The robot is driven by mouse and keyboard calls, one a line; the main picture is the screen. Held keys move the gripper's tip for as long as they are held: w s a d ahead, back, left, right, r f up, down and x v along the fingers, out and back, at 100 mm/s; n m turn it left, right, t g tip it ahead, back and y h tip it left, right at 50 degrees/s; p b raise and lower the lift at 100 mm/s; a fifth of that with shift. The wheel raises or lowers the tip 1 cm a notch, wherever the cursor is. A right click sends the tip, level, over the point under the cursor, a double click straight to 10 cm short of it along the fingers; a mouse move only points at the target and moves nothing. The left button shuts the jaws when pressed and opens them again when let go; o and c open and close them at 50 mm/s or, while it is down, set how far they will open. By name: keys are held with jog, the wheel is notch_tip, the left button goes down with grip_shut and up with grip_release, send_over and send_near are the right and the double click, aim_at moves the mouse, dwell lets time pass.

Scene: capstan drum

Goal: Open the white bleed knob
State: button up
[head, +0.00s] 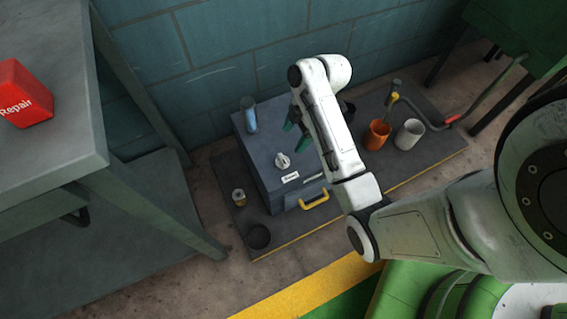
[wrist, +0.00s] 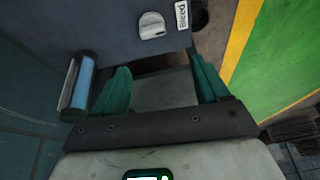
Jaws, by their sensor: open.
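The white bleed knob (head: 283,160) sits on the top of a blue-grey box (head: 262,155), beside a small white label (head: 290,177). In the wrist view the knob (wrist: 152,25) is near the top edge, with the label reading "Bleed" (wrist: 182,15) to its right. My gripper (wrist: 163,84) is open and empty, its two green fingers spread apart. The knob lies beyond the fingertips, not between them. In the head view my gripper (head: 296,127) is over the far right part of the box, partly hidden by my arm.
A blue cylinder (head: 250,115) stands at the box's back left corner. A yellow handle (head: 314,199) is on the box front. Orange (head: 377,134) and white (head: 409,134) cups stand to the right. A red "Repair" box (head: 24,93) sits on a bench (head: 60,150) at left.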

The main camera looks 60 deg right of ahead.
aim_at(282, 158)
jog(key=shift+n, duration=0.3)
jog(key=b+x, duration=0.2)
jog(key=x, duration=0.1)
jog(key=d+b+x, duration=0.1)
jog(key=x, duration=0.3)
jog(key=b+x, duration=0.2)
jog(key=x, duration=0.2)
jog(key=shift+w+d+f+b, duration=0.2)
jog(key=shift+f+b, duration=0.15)
jog(key=shift+f, duration=0.1)
jog(key=shift+c, duration=0.3)
jog(key=c, duration=1)
jog(key=shift+r, duration=0.1)
